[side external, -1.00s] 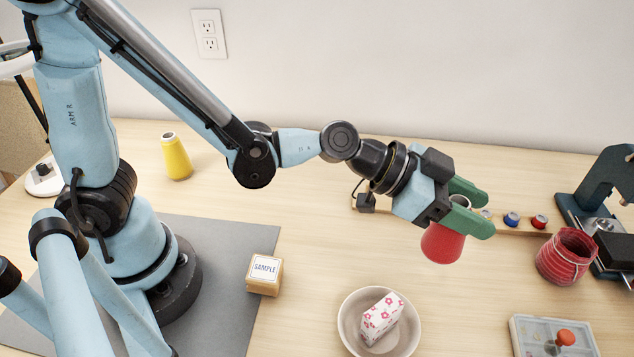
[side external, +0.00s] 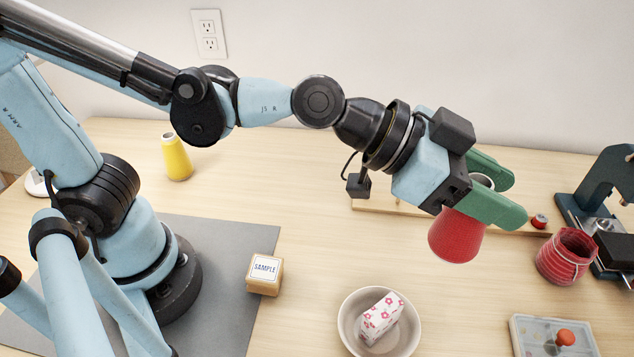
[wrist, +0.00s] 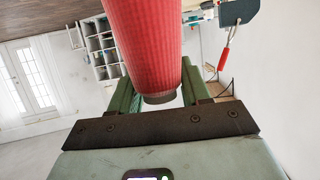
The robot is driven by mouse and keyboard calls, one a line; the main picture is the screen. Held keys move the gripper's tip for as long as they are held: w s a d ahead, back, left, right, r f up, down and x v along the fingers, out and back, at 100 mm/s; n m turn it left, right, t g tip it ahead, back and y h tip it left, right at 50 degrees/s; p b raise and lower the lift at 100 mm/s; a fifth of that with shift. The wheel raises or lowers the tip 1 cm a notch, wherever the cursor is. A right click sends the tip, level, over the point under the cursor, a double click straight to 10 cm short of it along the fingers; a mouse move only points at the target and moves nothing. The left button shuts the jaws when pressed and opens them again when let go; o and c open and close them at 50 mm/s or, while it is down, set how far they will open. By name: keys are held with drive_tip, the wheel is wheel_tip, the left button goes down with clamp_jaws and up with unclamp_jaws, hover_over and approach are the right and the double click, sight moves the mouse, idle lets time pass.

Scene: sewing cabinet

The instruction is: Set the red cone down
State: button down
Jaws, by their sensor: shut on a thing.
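The red cone (side external: 457,237) is a thread cone held in the green fingers of my gripper (side external: 492,190). In the side external view its wide end points down and it appears to be above the table, though the gap is hard to judge. In the wrist view the red cone (wrist: 148,45) fills the upper middle, with its narrow dark end between the fingers of my gripper (wrist: 158,92). My gripper is shut on it near the narrow end.
A white bowl (side external: 345,325) with a flowered packet (side external: 381,318) stands in front. A red basket (side external: 566,257), a small box (side external: 530,340) and a dark green machine (side external: 607,185) are at right. A wooden strip (side external: 385,204) lies behind. A SAMPLE block (side external: 264,273) and yellow cone (side external: 176,157) are left.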

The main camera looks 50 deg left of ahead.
drive_tip(key=s+a+m+g+h, duration=0.3)
drive_tip(key=s+a+m+g, duration=0.6)
drive_tip(key=s, duration=0.3)
drive_tip(key=shift+n, duration=0.5)
drive_tip(key=shift+w+a+f, duration=1.3)
drive_tip(key=shift+w+f, duration=0.3)
drive_tip(key=shift+f, duration=1)
drive_tip(key=shift+w+a+f, duration=1.25)
drive_tip(key=shift+w+f, duration=0.4)
drive_tip(key=shift+f, duration=0.95)
drive_tip(key=shift+w+a+f, duration=1.3)
drive_tip(key=shift+w+f, duration=0.3)
drive_tip(key=shift+f, duration=1)
drive_tip(key=shift+f, duration=0.1)
drive_tip(key=c, duration=0.5)
unclamp_jaws()
